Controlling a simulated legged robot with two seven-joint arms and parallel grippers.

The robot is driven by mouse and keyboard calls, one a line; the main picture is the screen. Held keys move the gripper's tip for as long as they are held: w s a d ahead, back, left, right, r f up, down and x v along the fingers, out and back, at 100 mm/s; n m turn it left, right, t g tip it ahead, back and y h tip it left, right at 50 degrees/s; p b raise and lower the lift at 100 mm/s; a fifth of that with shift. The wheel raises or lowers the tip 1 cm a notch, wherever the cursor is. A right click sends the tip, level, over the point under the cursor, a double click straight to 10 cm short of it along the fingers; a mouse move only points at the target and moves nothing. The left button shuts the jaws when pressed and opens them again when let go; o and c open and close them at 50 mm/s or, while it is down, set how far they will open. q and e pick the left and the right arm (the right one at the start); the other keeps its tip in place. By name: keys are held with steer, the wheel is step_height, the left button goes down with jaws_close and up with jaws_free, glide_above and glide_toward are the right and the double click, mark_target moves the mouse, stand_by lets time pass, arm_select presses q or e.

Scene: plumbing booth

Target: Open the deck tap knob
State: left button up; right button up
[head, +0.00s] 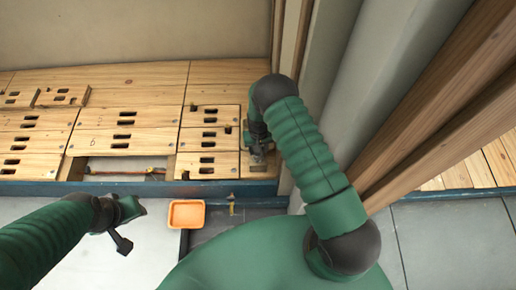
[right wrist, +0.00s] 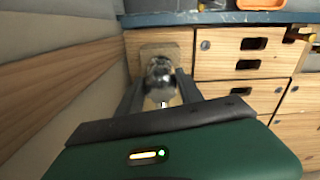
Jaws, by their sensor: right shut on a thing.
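The deck tap knob (right wrist: 160,74) is a round, shiny metal knob on a light wooden deck panel in the right wrist view. My right gripper (right wrist: 160,88) has one finger on each side of the knob and is shut on it. In the head view my right gripper (head: 258,150) reaches down to the deck's right end, beside the upright post, and mostly hides the knob. My left gripper (head: 128,225) is over the pale floor at the lower left of the head view, its two fingers apart with nothing between them.
The slotted wooden deck (head: 120,120) has an opening with a pipe (head: 150,171) inside. An orange tray (head: 187,214) lies on the floor before the blue deck edge (head: 110,188). Wooden posts and a grey wall (head: 385,80) stand close beside my right arm.

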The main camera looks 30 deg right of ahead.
steer(key=shift+w+n, duration=0.15)
steer(key=shift+n, duration=0.15)
steer(key=o, duration=1.4)
step_height(320, 180, up, 17)
steer(key=p, duration=0.5)
steer(key=shift+f+p, duration=0.15)
steer(key=shift+p, duration=0.25)
